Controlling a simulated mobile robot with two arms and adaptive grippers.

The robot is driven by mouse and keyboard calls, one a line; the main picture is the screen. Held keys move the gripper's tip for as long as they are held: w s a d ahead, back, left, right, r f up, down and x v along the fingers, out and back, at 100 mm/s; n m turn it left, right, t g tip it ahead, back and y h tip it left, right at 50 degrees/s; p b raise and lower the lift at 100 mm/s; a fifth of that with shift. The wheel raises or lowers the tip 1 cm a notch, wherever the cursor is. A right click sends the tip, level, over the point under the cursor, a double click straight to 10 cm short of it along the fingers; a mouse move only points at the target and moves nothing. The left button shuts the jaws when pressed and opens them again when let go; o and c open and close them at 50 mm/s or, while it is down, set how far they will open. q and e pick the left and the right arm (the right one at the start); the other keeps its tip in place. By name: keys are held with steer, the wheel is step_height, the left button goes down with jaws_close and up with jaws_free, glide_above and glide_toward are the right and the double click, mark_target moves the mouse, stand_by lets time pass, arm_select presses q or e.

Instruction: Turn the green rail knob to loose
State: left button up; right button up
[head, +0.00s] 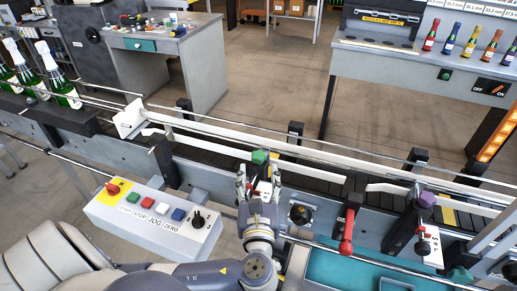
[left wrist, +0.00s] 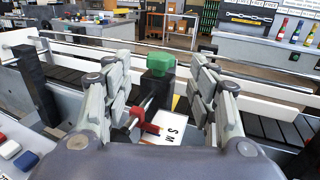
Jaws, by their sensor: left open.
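The green rail knob (head: 259,156) sits on top of a dark post beside the conveyor, at the middle of the head view. It also shows in the left wrist view (left wrist: 160,61), upright between my fingers. My left gripper (head: 259,177) is open, with one finger on each side of the knob's post. A gap shows between the knob and each finger in the left wrist view, so it looks untouched. Below the knob are a red pointer (left wrist: 142,112) and a white plate with the letters S and M (left wrist: 172,132). My right gripper is not in view.
A control box (head: 154,222) with coloured buttons stands left of my gripper. A red lever (head: 346,246) and a purple knob (head: 427,199) are to the right. White guide rails (head: 315,155) run along the conveyor behind. Green bottles (head: 55,78) stand at the far left.

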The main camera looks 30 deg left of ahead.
mark_target(259, 160)
arm_select(q)
steer(key=x, duration=0.1)
steer(key=p+x, duration=0.1)
steer(key=x, duration=0.3)
steer(key=shift+r, duration=0.25)
steer(key=p+x, duration=0.1)
steer(key=x, duration=0.2)
steer(key=shift+w+a+f, duration=0.1)
steer(key=shift+f, duration=0.1)
steer(key=shift+w, duration=0.1)
steer(key=shift+a, duration=0.1)
steer(key=c, duration=1.1)
steer(key=shift+y, duration=0.3)
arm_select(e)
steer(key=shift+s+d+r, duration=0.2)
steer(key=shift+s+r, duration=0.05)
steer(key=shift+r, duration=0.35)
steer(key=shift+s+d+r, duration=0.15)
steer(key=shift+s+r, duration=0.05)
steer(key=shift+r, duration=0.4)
